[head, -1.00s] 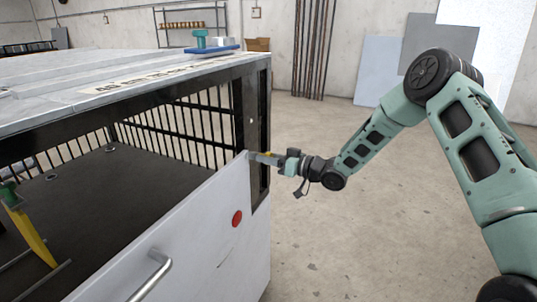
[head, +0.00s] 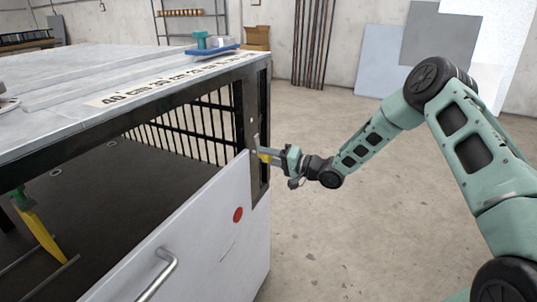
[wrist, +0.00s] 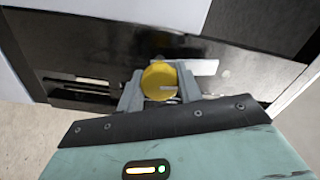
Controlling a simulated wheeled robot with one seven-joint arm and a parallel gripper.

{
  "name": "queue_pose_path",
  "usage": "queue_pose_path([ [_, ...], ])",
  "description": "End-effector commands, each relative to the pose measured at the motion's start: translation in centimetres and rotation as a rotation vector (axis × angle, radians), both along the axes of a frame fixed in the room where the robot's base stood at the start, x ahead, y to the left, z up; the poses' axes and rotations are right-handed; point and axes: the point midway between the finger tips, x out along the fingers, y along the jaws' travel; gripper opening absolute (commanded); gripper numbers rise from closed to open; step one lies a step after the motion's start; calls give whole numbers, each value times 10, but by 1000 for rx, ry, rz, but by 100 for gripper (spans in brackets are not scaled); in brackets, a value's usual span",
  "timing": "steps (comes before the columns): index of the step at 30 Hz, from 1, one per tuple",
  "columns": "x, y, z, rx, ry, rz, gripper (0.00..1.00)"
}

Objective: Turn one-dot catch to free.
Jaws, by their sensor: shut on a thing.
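The catch shows in the wrist view as a round yellow knob (wrist: 159,80) with a light grey bar behind it, reaching to the right. My gripper (wrist: 160,92) is shut on this knob, one finger on each side. In the head view my gripper (head: 275,157) is at the dark corner post of the cabinet, just above the white front panel. A little yellow of the knob (head: 264,157) shows there. I cannot make out a dot mark on the catch.
The white front panel (head: 195,235) carries a red disc (head: 238,215) and a metal handle (head: 156,276). A blue tray (head: 213,49) lies on the cabinet top. A yellow and green piece (head: 38,230) stands inside at left. The floor right of the cabinet is clear.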

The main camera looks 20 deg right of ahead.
Motion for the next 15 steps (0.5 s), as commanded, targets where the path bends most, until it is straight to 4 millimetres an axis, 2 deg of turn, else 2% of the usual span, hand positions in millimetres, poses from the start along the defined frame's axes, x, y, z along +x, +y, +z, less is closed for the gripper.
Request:
queue_pose_path([
  [15,0,-2,-1,128,139,-2,0],
])
